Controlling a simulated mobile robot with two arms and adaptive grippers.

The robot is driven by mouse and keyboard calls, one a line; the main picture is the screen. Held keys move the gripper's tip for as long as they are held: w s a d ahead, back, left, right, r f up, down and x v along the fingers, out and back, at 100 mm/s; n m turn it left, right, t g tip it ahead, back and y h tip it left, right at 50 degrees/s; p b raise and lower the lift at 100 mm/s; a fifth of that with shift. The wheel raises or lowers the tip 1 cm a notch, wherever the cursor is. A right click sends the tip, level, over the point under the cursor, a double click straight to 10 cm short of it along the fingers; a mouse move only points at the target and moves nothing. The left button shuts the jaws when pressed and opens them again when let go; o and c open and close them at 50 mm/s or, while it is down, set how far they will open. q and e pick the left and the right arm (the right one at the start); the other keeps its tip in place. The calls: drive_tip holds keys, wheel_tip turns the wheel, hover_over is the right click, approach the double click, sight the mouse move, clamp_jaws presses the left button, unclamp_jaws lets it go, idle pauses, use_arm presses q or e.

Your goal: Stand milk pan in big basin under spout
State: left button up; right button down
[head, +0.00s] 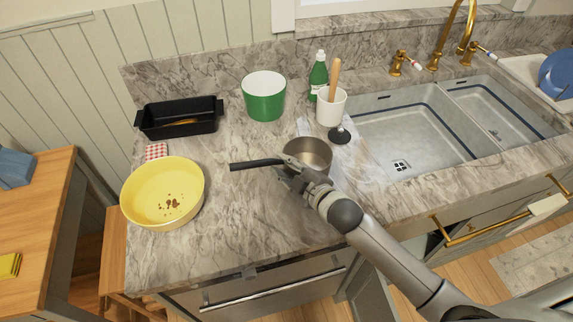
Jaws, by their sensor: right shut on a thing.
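The milk pan (308,148) is a small metal pot with a black handle (252,164) pointing left. It is over the marble counter, left of the sink; I cannot tell whether it touches the counter. My right gripper (287,167) is shut on the pan where the handle meets the body, and hides part of it. The big basin (405,128) is the left, larger sink bowl, empty with a drain in its floor. The gold spout (465,28) rises behind the sink between two gold taps. My left gripper is not in view.
A black sink plug (340,137) and a white crock (331,108) with a wooden-handled tool stand between pan and basin. A green bottle (318,75), green pot (264,96), black baking dish (178,118) and yellow bowl (151,207) are around. The front counter is clear.

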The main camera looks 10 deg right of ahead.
drive_tip(key=shift+f, duration=0.1)
drive_tip(key=c, duration=1.2)
unclamp_jaws()
drive_tip(key=shift+o, duration=0.2)
drive_tip(key=shift+s, duration=0.15)
drive_tip(key=b+v, duration=0.2)
drive_tip(key=v, duration=0.8)
drive_tip(key=shift+s, duration=0.1)
drive_tip(key=shift+v, duration=0.85)
drive_tip(key=shift+d, duration=0.1)
